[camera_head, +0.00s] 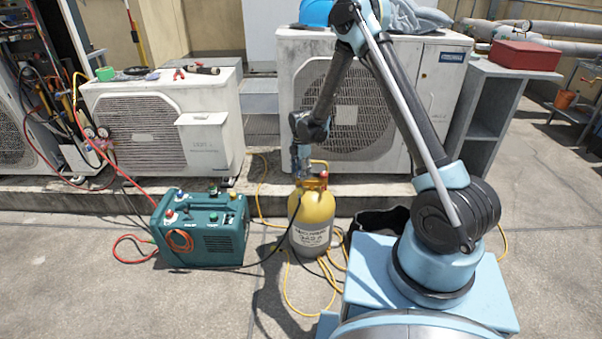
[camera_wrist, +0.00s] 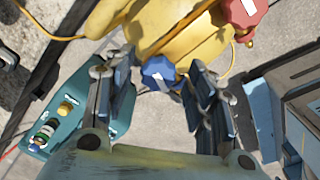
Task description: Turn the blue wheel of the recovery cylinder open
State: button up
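The recovery cylinder (camera_head: 312,222) is yellow on top and grey below. It stands upright on the concrete in front of the condensers. In the wrist view its yellow top (camera_wrist: 175,35) carries a blue wheel (camera_wrist: 160,74) with a white mark and a red wheel (camera_wrist: 243,12) with a white mark. My gripper (camera_wrist: 160,78) is open, with one finger on each side of the blue wheel. A gap shows on the left, and I cannot tell whether the right finger touches. In the head view my gripper (camera_head: 301,160) points down at the cylinder top and hides the blue wheel.
A green recovery machine (camera_head: 205,228) stands left of the cylinder. Yellow and black hoses (camera_head: 290,290) lie around the cylinder's foot. Two condensers (camera_head: 345,110) (camera_head: 165,125) stand on a low ledge behind. A grey shelf stand (camera_head: 490,115) is at right.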

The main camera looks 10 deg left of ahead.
jog(key=shift+r, duration=0.1)
notch_tip(320, 180, up, 12)
dwell(0.8)
